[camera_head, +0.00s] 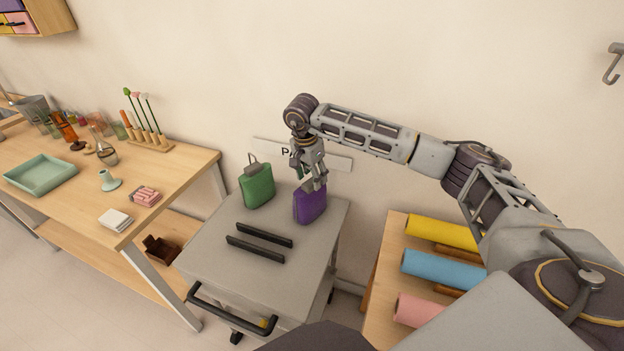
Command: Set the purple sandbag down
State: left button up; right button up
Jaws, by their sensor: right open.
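The purple sandbag (309,206) stands upright on the grey cart top (215,240), near its back right edge. My right gripper (312,184) is directly above the purple sandbag, with its fingers open around or just over the bag's top. The fingers hide the top of the bag, and I cannot tell whether they touch it. A green sandbag (258,187) with a handle stands to its left on the same cart. My left gripper is not in view.
Two black bars (258,244) lie on the cart's front half. A wooden table (180,170) with a green tray (40,174) and several small props is at left. Yellow, blue and pink rolls (440,268) lie on a wooden rack at right. The wall is close behind the cart.

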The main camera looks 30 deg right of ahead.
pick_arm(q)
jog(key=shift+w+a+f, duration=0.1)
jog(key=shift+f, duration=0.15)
pick_arm(e)
notch_tip(320, 180, up, 10)
jog(key=a, duration=0.1)
jog(key=shift+s+a, duration=0.25)
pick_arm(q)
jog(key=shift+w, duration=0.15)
pick_arm(e)
jog(key=shift+r, duration=0.1)
